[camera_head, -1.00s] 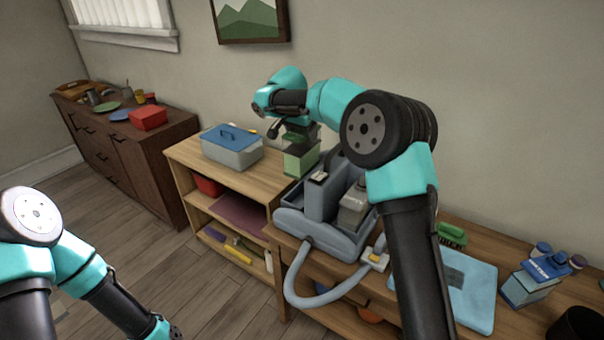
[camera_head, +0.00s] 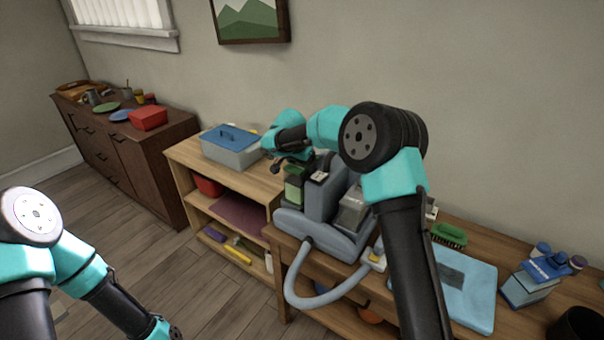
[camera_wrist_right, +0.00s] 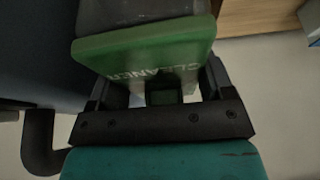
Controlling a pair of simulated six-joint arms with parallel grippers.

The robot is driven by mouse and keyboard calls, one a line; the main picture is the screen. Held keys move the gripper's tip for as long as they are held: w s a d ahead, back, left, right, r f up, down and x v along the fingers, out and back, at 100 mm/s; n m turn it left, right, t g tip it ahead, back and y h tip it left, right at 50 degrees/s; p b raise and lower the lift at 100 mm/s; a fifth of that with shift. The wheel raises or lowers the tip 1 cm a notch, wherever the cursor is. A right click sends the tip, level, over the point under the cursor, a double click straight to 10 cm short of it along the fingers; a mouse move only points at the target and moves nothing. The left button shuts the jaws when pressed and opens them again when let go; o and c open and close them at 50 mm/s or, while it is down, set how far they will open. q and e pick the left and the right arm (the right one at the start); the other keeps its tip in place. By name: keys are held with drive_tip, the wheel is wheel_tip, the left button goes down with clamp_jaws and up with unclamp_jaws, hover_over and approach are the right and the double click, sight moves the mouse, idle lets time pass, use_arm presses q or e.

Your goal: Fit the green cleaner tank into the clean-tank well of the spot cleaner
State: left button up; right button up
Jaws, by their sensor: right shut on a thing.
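The green cleaner tank (camera_head: 293,188) is in my right gripper (camera_head: 291,168), at the left side of the blue-grey spot cleaner (camera_head: 325,230). In the right wrist view the tank (camera_wrist_right: 150,55), with "CLEANER" lettering on it, sits between the two dark fingers (camera_wrist_right: 160,92). The tank stands roughly upright against the machine's tall middle block. Its lower end is hidden behind the machine's front body, so I cannot tell whether it is fully seated. A grey tank (camera_head: 352,208) stands on the machine's right side.
A grey box with a blue lid (camera_head: 232,147) stands on the shelf to the left. The hose (camera_head: 320,300) loops over the front edge. To the right are a green brush (camera_head: 450,234), a light-blue mat (camera_head: 465,290) and a blue-capped bottle pack (camera_head: 535,278).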

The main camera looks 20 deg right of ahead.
drive_tip(key=shift+f, duration=2.2)
drive_tip(key=o, duration=1.6)
drive_tip(key=shift+o, duration=0.2)
drive_tip(key=v, duration=1.2)
